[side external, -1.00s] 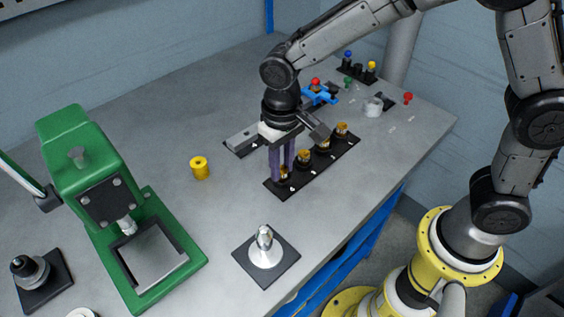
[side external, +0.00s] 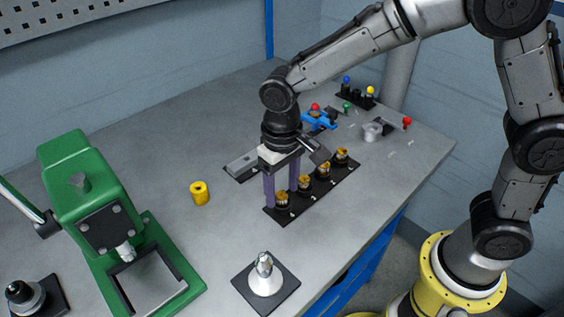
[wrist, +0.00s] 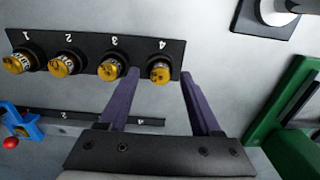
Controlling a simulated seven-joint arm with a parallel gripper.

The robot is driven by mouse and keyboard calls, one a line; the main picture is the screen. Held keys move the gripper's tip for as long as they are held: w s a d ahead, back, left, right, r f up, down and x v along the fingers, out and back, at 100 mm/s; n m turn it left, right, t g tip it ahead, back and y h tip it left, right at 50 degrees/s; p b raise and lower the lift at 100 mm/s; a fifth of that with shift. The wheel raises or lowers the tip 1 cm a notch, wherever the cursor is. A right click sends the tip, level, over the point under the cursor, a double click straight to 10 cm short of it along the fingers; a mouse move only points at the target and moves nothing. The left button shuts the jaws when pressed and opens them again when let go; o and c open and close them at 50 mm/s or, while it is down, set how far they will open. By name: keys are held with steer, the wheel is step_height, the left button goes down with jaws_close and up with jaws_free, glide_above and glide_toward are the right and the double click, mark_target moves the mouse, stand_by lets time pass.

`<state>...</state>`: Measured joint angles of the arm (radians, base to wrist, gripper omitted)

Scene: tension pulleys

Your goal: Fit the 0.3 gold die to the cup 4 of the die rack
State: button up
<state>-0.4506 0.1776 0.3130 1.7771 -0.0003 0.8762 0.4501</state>
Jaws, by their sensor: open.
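The die rack (side external: 330,188) is a black strip with numbered cups, also seen in the wrist view (wrist: 85,43). Each cup shows a gold die in its mouth. The gold die at cup 4 (side external: 282,199) is at the rack's near end in the side view; in the wrist view this die (wrist: 161,74) sits in the cup much like its neighbours. I cannot read its size mark. My gripper (side external: 281,197) points down at cup 4, open, with its purple fingers on either side of the die and apart from it. It also shows in the wrist view (wrist: 160,73).
A yellow cylinder (side external: 200,193) stands left of the rack. A green press (side external: 110,220) is at left. A blue fixture (side external: 318,121) stands behind the rack's far end.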

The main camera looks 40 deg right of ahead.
step_height(320, 180, up, 13)
steer(key=shift+f, duration=0.15)
